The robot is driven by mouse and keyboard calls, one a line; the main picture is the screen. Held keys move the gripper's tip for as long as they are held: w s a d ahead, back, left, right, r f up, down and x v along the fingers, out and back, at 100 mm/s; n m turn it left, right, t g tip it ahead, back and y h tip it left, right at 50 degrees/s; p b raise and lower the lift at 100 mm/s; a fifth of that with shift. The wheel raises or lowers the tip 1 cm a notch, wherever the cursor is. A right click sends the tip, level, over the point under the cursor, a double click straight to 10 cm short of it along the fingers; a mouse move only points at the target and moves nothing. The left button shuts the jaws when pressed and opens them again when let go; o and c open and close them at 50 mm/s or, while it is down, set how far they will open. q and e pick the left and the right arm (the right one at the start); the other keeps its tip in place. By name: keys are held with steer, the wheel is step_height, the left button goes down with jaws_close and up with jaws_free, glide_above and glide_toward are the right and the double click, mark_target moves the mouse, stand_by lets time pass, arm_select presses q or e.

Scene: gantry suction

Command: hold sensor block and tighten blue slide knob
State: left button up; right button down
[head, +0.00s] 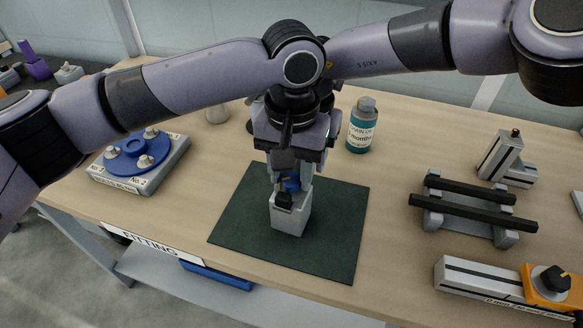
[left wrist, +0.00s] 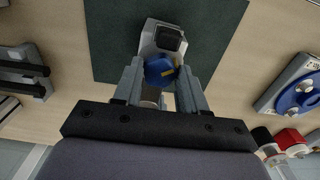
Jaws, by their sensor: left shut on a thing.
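The sensor block (head: 291,218) is a light grey upright block with a black part on its top. It stands on the dark green mat (head: 240,235), and its top also shows in the left wrist view (left wrist: 150,48). The blue slide knob (left wrist: 158,70) has a yellow mark and sits against the block; a little of its blue shows in the head view (head: 292,184). My left gripper (left wrist: 160,76) comes from above and is shut on the knob, one grey finger on each side.
A blue round fixture (head: 137,153) on a grey base stands at left. A teal bottle (head: 362,128) stands behind the mat. At right are a rack with black bars (head: 470,208), a grey bracket (head: 500,157) and a rail with an orange end (head: 475,278). The mat around the block is clear.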

mark_target(291, 177)
steer(key=shift+d, duration=0.15)
arm_select(q)
steer(key=o, duration=1.1)
steer(key=shift+a, duration=0.1)
steer(key=shift+c, duration=0.2)
steer(key=shift+r, duration=0.15)
step_height(291, 177, up, 12)
arm_select(e)
steer(key=c, duration=0.6)
jaws_free()
